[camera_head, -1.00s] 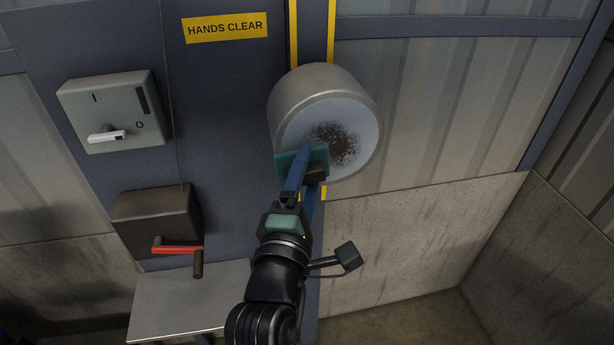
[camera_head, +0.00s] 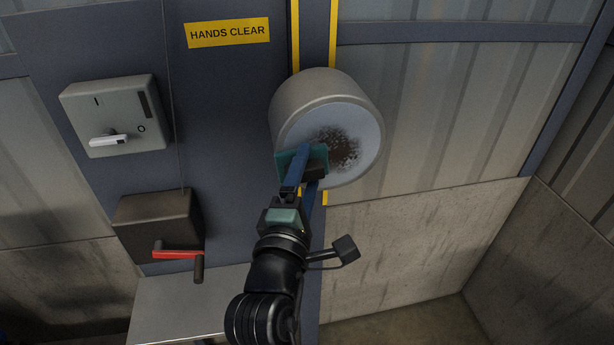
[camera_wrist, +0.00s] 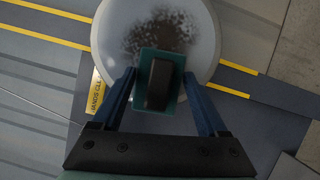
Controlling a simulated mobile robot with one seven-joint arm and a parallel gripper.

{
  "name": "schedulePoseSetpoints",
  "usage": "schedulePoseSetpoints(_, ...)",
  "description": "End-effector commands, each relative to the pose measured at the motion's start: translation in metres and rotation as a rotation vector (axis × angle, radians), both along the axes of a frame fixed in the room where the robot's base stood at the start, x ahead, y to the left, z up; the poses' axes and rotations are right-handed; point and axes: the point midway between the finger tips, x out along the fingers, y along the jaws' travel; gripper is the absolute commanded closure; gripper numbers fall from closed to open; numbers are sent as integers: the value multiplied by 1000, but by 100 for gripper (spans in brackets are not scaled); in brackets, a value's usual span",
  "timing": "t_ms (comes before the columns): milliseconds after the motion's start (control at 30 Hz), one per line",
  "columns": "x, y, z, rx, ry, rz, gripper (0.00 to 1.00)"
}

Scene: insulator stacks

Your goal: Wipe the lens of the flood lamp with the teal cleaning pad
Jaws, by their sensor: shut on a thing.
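The flood lamp (camera_head: 300,97) is a grey drum on the blue post, with a pale round lens (camera_head: 362,165) facing me. A dark brown speckled stain (camera_head: 341,146) lies near the middle of the lens; in the wrist view the stain (camera_wrist: 160,28) shows just beyond the pad. My gripper (camera_head: 308,165) is shut on the dark handle (camera_wrist: 159,82) of the teal cleaning pad (camera_head: 288,163). The pad (camera_wrist: 141,96) is in front of the lens's lower left part, below the stain in the wrist view. I cannot tell whether it touches the lens.
A grey switch box (camera_head: 115,115) with a white lever is on the left panel. Below it is a brown box (camera_head: 155,222) with a red crank (camera_head: 177,254). A grey shelf (camera_head: 175,305) is at the bottom. A yellow "HANDS CLEAR" sign (camera_head: 228,32) is above.

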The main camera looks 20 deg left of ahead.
Motion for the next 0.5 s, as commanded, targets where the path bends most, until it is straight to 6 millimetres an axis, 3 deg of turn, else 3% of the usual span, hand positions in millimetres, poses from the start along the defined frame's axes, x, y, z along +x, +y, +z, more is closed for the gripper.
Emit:
schedulePoseSetpoints(267,4,-1,2,0,0,-1,76)
schedulePoseSetpoints(500,14,-18,4,0,3,-2,76)
